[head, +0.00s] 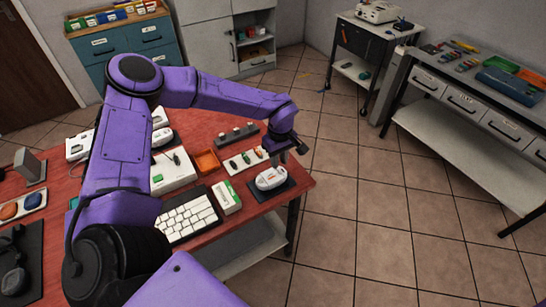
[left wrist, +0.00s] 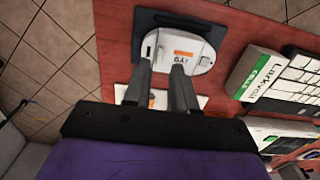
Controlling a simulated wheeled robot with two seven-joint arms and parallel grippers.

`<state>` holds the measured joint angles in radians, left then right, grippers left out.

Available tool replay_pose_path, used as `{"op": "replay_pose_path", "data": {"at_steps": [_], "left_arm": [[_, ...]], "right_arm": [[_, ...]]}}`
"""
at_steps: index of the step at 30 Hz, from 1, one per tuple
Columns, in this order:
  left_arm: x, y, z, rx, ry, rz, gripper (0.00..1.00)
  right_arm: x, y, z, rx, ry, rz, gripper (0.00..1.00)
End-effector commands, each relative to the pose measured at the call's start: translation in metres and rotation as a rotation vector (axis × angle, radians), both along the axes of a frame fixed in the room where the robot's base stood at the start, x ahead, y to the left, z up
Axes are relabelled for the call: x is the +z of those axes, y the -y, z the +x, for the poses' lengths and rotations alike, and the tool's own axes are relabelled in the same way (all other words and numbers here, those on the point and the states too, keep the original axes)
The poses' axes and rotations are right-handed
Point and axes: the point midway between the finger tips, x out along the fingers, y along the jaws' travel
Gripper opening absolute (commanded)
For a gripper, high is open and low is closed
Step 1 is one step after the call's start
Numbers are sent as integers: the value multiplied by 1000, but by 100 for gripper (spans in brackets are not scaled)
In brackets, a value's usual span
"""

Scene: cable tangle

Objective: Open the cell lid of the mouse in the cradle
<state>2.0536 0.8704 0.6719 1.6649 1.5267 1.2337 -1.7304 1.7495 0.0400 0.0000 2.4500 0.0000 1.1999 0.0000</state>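The white mouse (head: 271,178) lies in a dark cradle (head: 287,187) at the table's right end. In the left wrist view the mouse (left wrist: 198,52) has an orange patch and dark lettering on its upward face, and the cradle (left wrist: 147,20) lies beneath it. I cannot make out the lid's edges. My left gripper (head: 287,158) is just behind and above the mouse in the head view. In the left wrist view my left gripper (left wrist: 162,68) has its fingers apart, with nothing between them, and the tips overlap the mouse's near edge. Contact cannot be told. My right gripper is not in view.
A white keyboard (head: 188,217) and a green-and-white box (head: 227,197) lie left of the cradle. The table's right edge is close to the cradle, with open floor beyond.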

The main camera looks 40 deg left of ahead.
Motion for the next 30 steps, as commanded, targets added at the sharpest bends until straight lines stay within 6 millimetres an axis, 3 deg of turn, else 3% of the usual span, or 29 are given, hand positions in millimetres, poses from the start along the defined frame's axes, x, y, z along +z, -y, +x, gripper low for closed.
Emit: {"op": "replay_pose_path", "data": {"at_steps": [17, 30], "left_arm": [[-4, -1, 0, 1, 0, 0, 23], [-30, 0, 0, 1, 0, 0, 23]], "right_arm": [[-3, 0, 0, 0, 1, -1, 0], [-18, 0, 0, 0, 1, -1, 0]]}}
